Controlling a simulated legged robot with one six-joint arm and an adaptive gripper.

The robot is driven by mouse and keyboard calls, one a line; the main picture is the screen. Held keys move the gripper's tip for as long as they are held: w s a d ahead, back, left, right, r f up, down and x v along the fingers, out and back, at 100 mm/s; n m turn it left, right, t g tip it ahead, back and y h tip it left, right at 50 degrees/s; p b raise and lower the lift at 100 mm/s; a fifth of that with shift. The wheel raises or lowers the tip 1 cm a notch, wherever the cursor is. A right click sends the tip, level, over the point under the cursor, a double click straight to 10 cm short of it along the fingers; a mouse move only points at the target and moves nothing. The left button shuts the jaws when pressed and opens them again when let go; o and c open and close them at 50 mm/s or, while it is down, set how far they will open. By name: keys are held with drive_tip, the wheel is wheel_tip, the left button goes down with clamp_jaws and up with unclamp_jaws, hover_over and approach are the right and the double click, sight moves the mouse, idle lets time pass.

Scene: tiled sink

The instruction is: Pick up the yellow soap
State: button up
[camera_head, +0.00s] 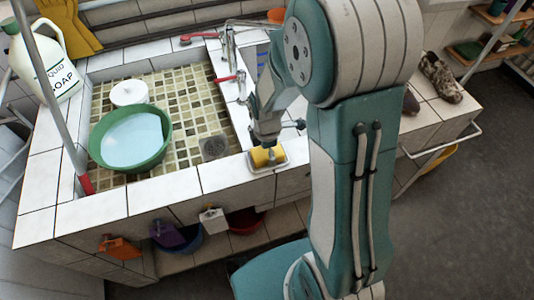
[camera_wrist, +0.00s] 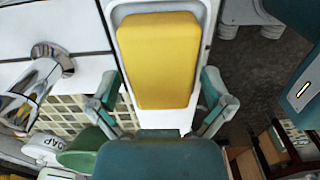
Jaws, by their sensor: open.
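The yellow soap (camera_head: 260,157) lies in a small white dish (camera_head: 282,163) on the tiled front rim of the sink. In the wrist view the soap (camera_wrist: 158,60) is a rounded yellow block in the pale dish (camera_wrist: 172,120). My gripper (camera_head: 266,141) is just above the soap and partly hides it in the head view. In the wrist view my gripper (camera_wrist: 160,78) is open, with one finger on each side of the soap and visible gaps between. Whether the fingertips reach down to the soap's height is hard to tell.
A chrome faucet (camera_wrist: 45,75) stands left of the dish in the wrist view. The tiled basin (camera_head: 190,92) holds a green bowl (camera_head: 165,150) of water and a white round container (camera_head: 129,92). A liquid soap jug (camera_head: 50,60) stands at the left. Shoes (camera_head: 440,78) rest on the right ledge.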

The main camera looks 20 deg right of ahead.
drive_tip(key=c, duration=1.1)
